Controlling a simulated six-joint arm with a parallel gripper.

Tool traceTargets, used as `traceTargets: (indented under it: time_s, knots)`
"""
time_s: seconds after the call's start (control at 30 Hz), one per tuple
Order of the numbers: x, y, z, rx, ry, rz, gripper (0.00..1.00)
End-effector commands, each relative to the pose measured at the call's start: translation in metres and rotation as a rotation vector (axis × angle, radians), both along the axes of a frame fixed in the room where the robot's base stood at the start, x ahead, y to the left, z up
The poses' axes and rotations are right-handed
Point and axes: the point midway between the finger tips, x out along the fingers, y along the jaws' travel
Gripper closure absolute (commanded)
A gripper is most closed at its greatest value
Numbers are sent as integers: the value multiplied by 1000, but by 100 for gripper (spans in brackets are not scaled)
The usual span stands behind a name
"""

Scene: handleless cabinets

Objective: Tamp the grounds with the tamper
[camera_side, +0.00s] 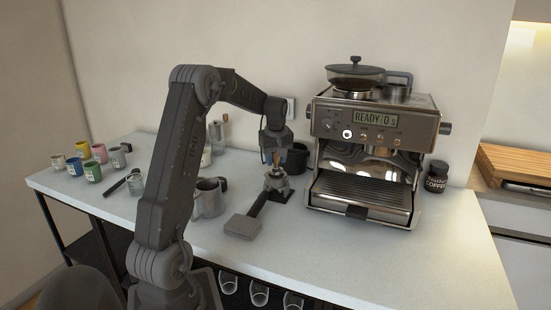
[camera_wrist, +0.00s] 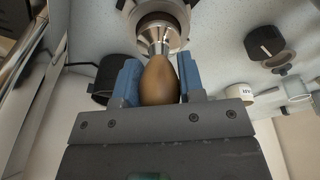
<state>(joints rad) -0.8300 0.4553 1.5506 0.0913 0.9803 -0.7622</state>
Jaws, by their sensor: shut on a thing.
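My gripper (camera_side: 274,157) is shut on the brown wooden handle of the tamper (camera_wrist: 160,80). In the wrist view the blue fingers (camera_wrist: 155,84) stand on both sides of the handle. The tamper's metal neck points away from my gripper toward a round metal rim. In the side view the tamper is upright over the head of the portafilter (camera_side: 274,183). The portafilter's dark handle runs toward the front left to a grey block (camera_side: 243,226). The tamper's base and the grounds are hidden, so I cannot tell how deep the tamper sits.
The espresso machine (camera_side: 372,150) stands to the right, its display reading "READY 0 s". A black container (camera_side: 297,160) stands behind my gripper. A metal pitcher (camera_side: 208,198) is at the left, with several coloured cups (camera_side: 92,172) farther left. A coffee jar (camera_side: 436,177) stands at the right. The front right counter is clear.

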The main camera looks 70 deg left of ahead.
Motion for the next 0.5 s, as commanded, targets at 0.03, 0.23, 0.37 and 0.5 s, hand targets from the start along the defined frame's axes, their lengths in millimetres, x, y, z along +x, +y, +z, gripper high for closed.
traceTargets:
  time_s: [0.03, 0.23, 0.37, 0.5]
  knots:
    - [0, 0, 1, 2, -3, 0, 100]
    - [0, 0, 0, 2, -2, 0, 100]
    - [0, 0, -2, 2, -2, 0, 100]
    - [0, 0, -3, 2, -2, 1, 100]
